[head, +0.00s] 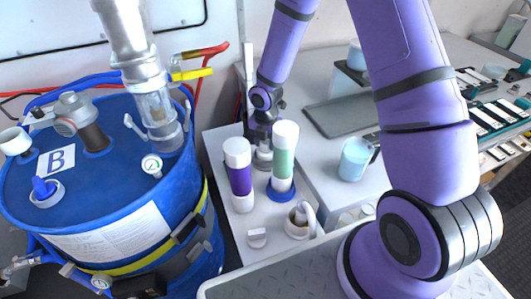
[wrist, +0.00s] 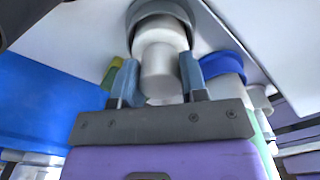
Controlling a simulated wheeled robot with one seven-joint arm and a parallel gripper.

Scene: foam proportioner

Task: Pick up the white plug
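The white plug (wrist: 160,65) is a white cylinder with a narrower end, seated in a grey ring in the wrist view. In the head view, a pale piece that seems to be it (head: 264,160) shows below my gripper (head: 262,146), behind two capped bottles. In the wrist view my gripper (wrist: 158,80) has its two blue-grey fingers apart, one on each side of the plug's narrow end. The fingers look open around it. I cannot tell whether either finger touches it. The bottles partly hide this spot in the head view.
A purple bottle (head: 240,176) and a green bottle (head: 283,158) stand close in front of my gripper. A blue drum (head: 110,190) with valves is at left. A light blue mug (head: 354,160) and a grey tray (head: 338,115) are at right.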

